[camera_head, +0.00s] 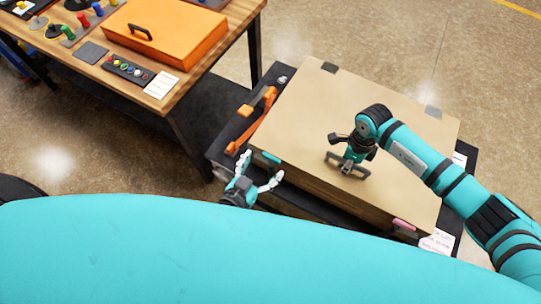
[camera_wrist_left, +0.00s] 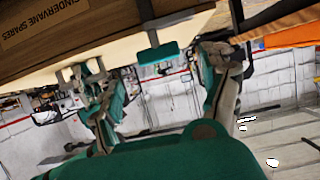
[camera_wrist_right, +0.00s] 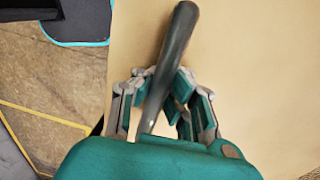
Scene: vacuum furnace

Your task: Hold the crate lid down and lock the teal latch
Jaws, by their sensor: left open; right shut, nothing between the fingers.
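The wooden crate (camera_wrist_left: 60,35) has a flat tan lid (camera_head: 300,115) lying on it. The teal latch (camera_head: 265,158) is on the crate's near-left edge; it also shows in the left wrist view (camera_wrist_left: 158,52). My left gripper (camera_head: 261,168) is open beside this edge, its fingers apart on either side of the latch in the left wrist view. My right gripper (camera_head: 346,162) is shut at the dark bar handle (camera_wrist_right: 178,50) on the lid, with the handle across its fingers in the right wrist view. Whether the fingers touch the lid is hidden.
A pink latch (camera_head: 403,225) is at the crate's near-right corner. Orange tools (camera_head: 250,122) lie on the dark surface left of the crate. A wooden workbench (camera_head: 165,92) with an orange case (camera_head: 168,38) stands at upper left. The floor behind the crate is clear.

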